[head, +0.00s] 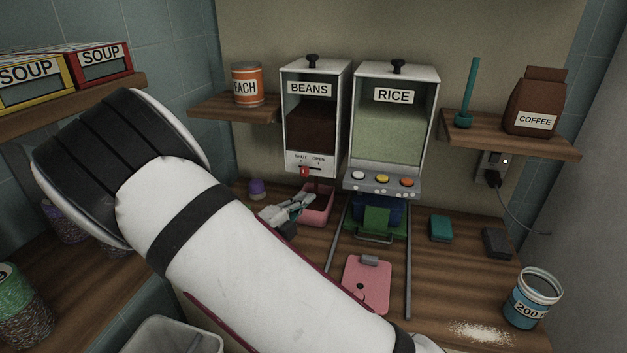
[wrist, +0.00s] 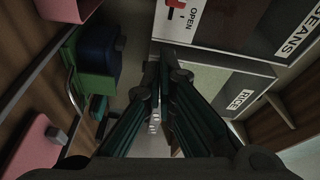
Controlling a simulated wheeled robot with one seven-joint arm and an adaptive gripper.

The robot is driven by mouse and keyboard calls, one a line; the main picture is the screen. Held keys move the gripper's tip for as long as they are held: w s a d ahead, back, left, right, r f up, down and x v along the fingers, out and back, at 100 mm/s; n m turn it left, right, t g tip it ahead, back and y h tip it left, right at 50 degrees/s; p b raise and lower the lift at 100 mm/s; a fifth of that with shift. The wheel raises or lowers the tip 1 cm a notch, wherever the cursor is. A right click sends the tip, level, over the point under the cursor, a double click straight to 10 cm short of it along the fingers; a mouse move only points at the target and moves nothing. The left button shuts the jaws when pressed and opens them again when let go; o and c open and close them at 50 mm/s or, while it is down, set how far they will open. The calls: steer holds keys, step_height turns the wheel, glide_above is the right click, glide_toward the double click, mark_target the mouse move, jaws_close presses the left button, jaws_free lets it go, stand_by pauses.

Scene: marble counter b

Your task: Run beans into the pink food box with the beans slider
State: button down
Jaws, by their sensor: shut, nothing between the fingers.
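The beans dispenser (head: 289,130) stands at the back, dark beans behind its window. Its red beans slider (head: 304,171) sits at the left, SHUT end of its slot; the red knob also shows in the wrist view (wrist: 171,13). The pink food box (head: 318,209) stands open below the dispenser; part of it shows in the wrist view (wrist: 66,8). A dark patch shows under the outlet; I cannot tell whether it is beans or a spout. My gripper (head: 306,198) is shut and empty, in front of the box's left side and below the slider, apart from the knob.
The rice dispenser (head: 400,125) with coloured buttons stands to the right, a blue box (head: 378,210) on a green carrier (head: 377,221) beneath it. A pink lid (head: 367,287) lies in front between metal rails. A purple-topped item (head: 257,188) stands left of my gripper.

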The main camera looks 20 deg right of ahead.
mark_target(307, 176)
steer(key=w+d, duration=0.2)
steer(key=w+d+m+p, duration=0.1)
steer(key=w+d, duration=0.1)
steer(key=w, duration=0.1)
steer(key=w+d+m, duration=0.1)
steer(key=w, duration=0.1)
steer(key=shift+w+d+r+g+h, duration=0.2)
steer(key=shift+d+g+h, duration=0.1)
steer(key=shift+d+g, duration=0.1)
steer(key=shift+w+a, duration=0.25)
steer(key=shift+a, duration=0.1)
steer(key=shift+a, duration=0.1)
steer(key=shift+w+a+f+b, duration=0.1)
steer(key=shift+w+a+b, duration=0.4)
steer(key=shift+w+a, duration=0.15)
steer(key=shift+a, duration=0.35)
steer(key=shift+w, duration=0.1)
